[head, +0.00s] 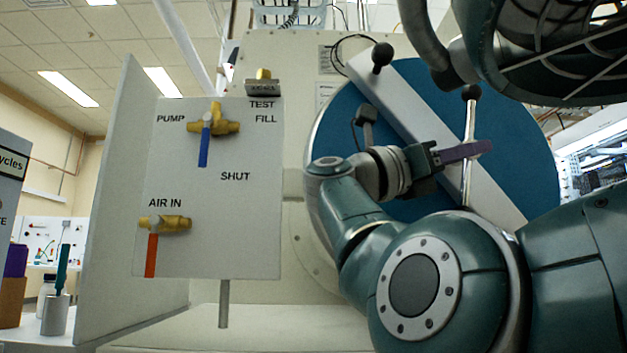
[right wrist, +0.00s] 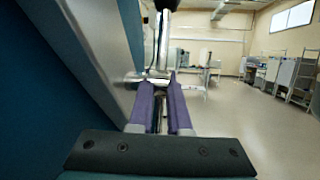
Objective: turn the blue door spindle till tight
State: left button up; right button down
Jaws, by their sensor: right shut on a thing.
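The round blue door (head: 415,85) stands upright at the right of the head view, with a pale bar (head: 420,118) slanting across it. A thin metal handle rod (head: 470,115) with a black ball on top stands upright in front of the bar's lower half. It appears to belong to the spindle, whose centre I cannot make out. My right gripper (head: 465,152) reaches it from the left, its purple fingers shut on the rod. In the right wrist view the rod (right wrist: 163,45) rises beyond the fingers (right wrist: 160,110). My left gripper is not in view.
A white panel (head: 235,225) with brass valves, a blue lever (head: 204,148) and a red lever (head: 151,254) stands left of the door. Another black ball knob (head: 382,54) tops the bar's upper end. Open floor (right wrist: 235,130) lies right of the door.

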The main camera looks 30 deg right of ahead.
jog(key=y+p, duration=0.2)
jog(key=shift+r+t+y, duration=0.2)
jog(key=shift+t+y, duration=0.1)
jog(key=shift+f+m+y+p, duration=0.15)
jog(key=shift+m+y+p, duration=0.2)
jog(key=shift+p, duration=0.3)
jog(key=c, duration=0.9)
grip_release()
jog(key=shift+o, duration=0.2)
